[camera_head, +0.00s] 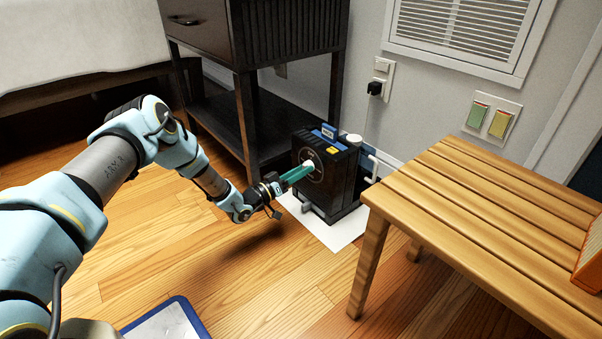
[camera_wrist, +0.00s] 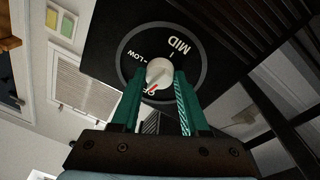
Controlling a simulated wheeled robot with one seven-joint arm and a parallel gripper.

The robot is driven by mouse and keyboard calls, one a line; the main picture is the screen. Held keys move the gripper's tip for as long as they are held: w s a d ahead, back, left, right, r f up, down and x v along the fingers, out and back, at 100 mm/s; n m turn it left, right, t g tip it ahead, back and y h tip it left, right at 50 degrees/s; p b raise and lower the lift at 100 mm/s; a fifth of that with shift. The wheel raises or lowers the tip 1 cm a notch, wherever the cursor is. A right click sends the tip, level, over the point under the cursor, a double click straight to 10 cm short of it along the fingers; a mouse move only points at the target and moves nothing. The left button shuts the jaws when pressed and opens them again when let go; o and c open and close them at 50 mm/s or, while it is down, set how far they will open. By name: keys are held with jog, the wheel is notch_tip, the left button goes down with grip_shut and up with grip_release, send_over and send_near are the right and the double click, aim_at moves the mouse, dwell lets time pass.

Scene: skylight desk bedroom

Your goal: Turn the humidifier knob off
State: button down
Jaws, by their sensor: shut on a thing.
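The humidifier (camera_head: 330,180) is a black box standing on a white sheet (camera_head: 325,228) on the floor, beside the dark side table. Its round white knob (camera_wrist: 160,73) sits in the middle of a dial on its front face, and it also shows in the head view (camera_head: 309,165). The dial reads LOW and MID. The knob's red mark points down-left in the wrist view, at a label partly hidden by a finger. My gripper (camera_head: 303,169) reaches in from the left, and its teal fingers (camera_wrist: 158,78) are shut on the knob from both sides.
A dark side table (camera_head: 245,110) stands behind and left of the humidifier. A slatted wooden bench (camera_head: 470,200) stands close on the right. A plug sits in a wall outlet (camera_head: 381,80) behind. A blue-rimmed tray (camera_head: 165,322) lies in the foreground. The floor on the left is partly clear.

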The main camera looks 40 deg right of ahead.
jog(key=shift+n+t, duration=0.3)
jog(key=shift+n, duration=1)
jog(key=shift+c, duration=2)
grip_release()
jog(key=a+f+p, duration=0.1)
jog(key=a+p, duration=0.2)
jog(key=a, duration=0.7)
jog(key=shift+w+a+f+p, duration=0.15)
jog(key=shift+w+a+p, duration=0.15)
jog(key=shift+a, duration=0.1)
